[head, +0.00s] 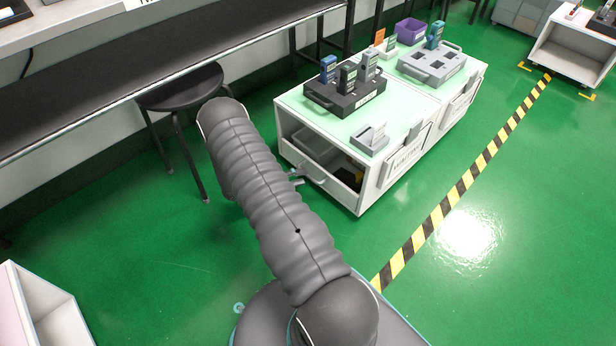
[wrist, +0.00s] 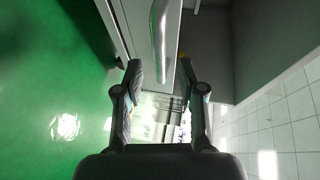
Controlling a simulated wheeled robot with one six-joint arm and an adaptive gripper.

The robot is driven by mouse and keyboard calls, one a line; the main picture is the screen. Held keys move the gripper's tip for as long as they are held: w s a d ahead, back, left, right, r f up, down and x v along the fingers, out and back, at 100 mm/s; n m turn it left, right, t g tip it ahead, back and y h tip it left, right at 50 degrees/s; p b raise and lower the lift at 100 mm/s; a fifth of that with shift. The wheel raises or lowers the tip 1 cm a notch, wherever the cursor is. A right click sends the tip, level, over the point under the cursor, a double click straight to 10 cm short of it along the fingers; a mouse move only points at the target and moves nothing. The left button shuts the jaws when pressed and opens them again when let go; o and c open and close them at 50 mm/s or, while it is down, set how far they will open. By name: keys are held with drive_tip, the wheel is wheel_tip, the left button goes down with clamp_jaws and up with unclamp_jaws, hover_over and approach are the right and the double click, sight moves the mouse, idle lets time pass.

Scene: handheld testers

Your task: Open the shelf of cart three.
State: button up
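A white cart (head: 365,190) with a pale green top stands right of my arm in the head view. Its near end has an open bay with a low white shelf front (head: 332,186) and a grey handle. I cannot read a cart number. My gripper (head: 297,179) is at this handle, mostly hidden behind my arm. In the wrist view, my gripper (wrist: 160,72) is open, its two fingers apart. The shiny handle bar (wrist: 158,30) lies ahead, its lower end showing between the fingertips. I cannot tell whether they touch. The shelf appears shut.
Tester racks (head: 345,92) and a purple bin (head: 410,30) stand on the cart tops. A black stool (head: 180,88) and a long dark bench (head: 200,60) are to the left. Another white cart (head: 575,50) is far right. Green floor right of the cart is clear.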

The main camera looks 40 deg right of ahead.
sight(307, 176)
drive_tip(key=shift+x, duration=1.95)
clamp_jaws()
